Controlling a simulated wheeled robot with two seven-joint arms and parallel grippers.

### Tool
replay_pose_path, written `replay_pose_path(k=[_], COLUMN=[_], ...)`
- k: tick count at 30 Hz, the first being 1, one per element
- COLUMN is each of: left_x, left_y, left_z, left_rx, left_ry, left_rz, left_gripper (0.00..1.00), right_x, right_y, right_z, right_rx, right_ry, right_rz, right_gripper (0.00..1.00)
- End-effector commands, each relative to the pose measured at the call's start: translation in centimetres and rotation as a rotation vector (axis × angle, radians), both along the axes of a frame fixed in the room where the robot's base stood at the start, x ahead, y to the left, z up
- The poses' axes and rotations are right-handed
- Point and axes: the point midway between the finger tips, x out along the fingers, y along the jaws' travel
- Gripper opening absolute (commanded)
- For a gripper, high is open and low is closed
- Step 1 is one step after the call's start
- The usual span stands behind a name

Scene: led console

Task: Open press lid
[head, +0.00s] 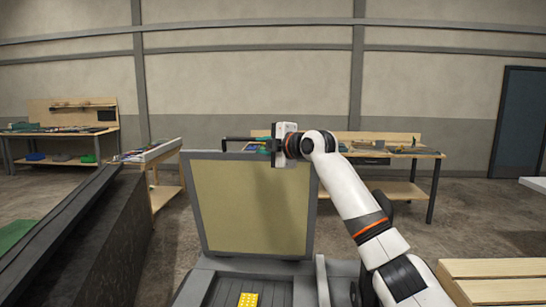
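The press lid (250,205) is a beige panel in a grey frame. It stands up, roughly upright, at the back of the grey press base (278,293). A black bar-like handle (238,139) shows at the lid's top edge. My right gripper (274,146) is at the top right of the lid, at the right end of this handle. A yellow dotted piece (248,300) lies in the press base below the lid. My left gripper is out of view.
A long dark conveyor-like block (100,240) runs along the left. A wooden pallet or crate (490,277) is at the lower right. Workbenches with tools (400,152) stand behind, with open floor between.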

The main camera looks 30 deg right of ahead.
Motion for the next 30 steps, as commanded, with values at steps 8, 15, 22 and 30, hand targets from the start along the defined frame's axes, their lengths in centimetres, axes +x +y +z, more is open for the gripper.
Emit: replay_pose_path(k=[8, 15, 22, 30], left_x=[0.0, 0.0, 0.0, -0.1], left_y=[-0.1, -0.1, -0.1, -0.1], left_z=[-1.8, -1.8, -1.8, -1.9], left_rx=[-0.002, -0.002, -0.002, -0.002], left_ry=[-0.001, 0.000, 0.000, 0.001], left_rz=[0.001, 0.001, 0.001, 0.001], left_gripper=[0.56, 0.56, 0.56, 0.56], right_x=[-3.4, -3.8, -3.6, -5.1], right_y=[-0.7, -0.7, -0.1, 8.3], right_z=[0.3, 0.5, -0.7, -18.8], right_rx=[-0.001, -0.001, 0.004, 0.108], right_ry=[0.001, 0.003, 0.023, 0.313], right_rz=[-0.001, 0.000, 0.004, 0.017], right_gripper=[0.22, 0.22, 0.01, 0.00])
